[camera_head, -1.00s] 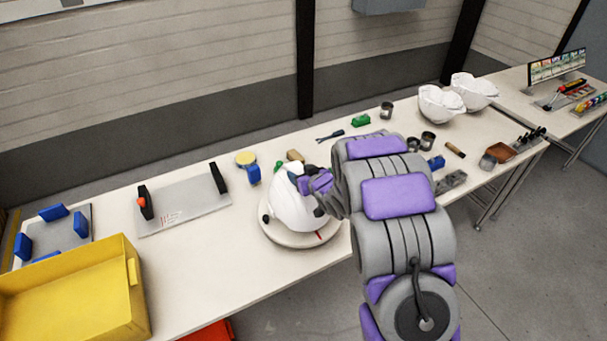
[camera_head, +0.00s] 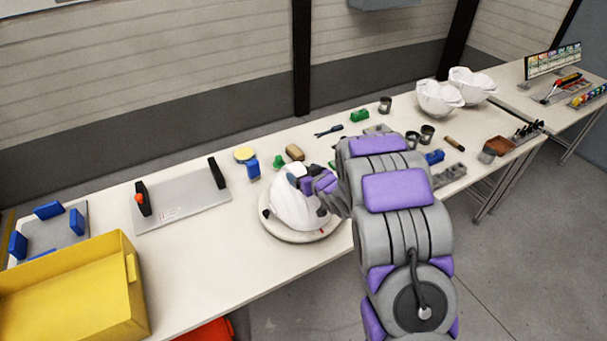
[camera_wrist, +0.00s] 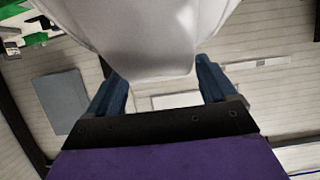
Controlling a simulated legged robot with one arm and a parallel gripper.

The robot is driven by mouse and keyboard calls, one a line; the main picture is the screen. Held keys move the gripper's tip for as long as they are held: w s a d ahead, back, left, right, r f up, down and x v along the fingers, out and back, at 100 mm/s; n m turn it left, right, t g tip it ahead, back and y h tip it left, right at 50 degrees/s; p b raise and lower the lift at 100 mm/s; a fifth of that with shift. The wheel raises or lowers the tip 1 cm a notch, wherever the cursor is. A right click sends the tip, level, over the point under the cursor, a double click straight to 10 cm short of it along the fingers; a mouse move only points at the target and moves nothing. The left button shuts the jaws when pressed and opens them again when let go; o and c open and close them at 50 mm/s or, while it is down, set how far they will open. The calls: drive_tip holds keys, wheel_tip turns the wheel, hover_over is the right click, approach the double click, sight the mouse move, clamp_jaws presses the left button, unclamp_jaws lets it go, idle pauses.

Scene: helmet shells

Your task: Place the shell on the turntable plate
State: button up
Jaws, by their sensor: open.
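A white helmet shell (camera_head: 290,208) sits on the round turntable plate (camera_head: 312,237) near the bench's front edge. The plate's rim shows around the front and right of the shell. My gripper (camera_head: 294,176) is at the upper right side of the shell. In the wrist view, the shell (camera_wrist: 150,40) fills the top centre, and my gripper's two blue fingers (camera_wrist: 160,85) stand apart on either side of its lower edge. The gripper is open. My arm hides part of the shell's right side, and contact between fingers and shell cannot be told.
A yellow bin (camera_head: 70,295) stands at the front left. A grey plate with black uprights (camera_head: 183,203) lies left of the turntable. Two more white shells (camera_head: 438,98) stand at the back right. Small tools and cups lie behind and right of my arm.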

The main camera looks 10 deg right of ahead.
drive_tip(key=s+d+r+m+g+h+p, duration=0.1)
drive_tip(key=s+d+r+g+h, duration=0.2)
drive_tip(key=s, duration=0.5)
drive_tip(key=s+d+r+m+g+h, duration=0.1)
drive_tip(key=s+d+r, duration=0.25)
drive_tip(key=s, duration=0.45)
drive_tip(key=s+d+r+m+g+h+p, duration=0.1)
drive_tip(key=s+d+r+g+h, duration=0.15)
drive_tip(key=s+r, duration=0.4)
drive_tip(key=s+a+r+g, duration=0.1)
drive_tip(key=s+a+g, duration=0.1)
drive_tip(key=s, duration=0.8)
drive_tip(key=s+a+r+g+y, duration=0.1)
drive_tip(key=s+a+g, duration=0.2)
drive_tip(key=s, duration=0.7)
drive_tip(key=s+a+r+g+y, duration=0.1)
drive_tip(key=s+a+r+g, duration=0.1)
drive_tip(key=s, duration=0.8)
drive_tip(key=shift+s+a+m+g, duration=0.15)
drive_tip(key=shift+a+m+g, duration=0.3)
drive_tip(key=shift+a, duration=0.6)
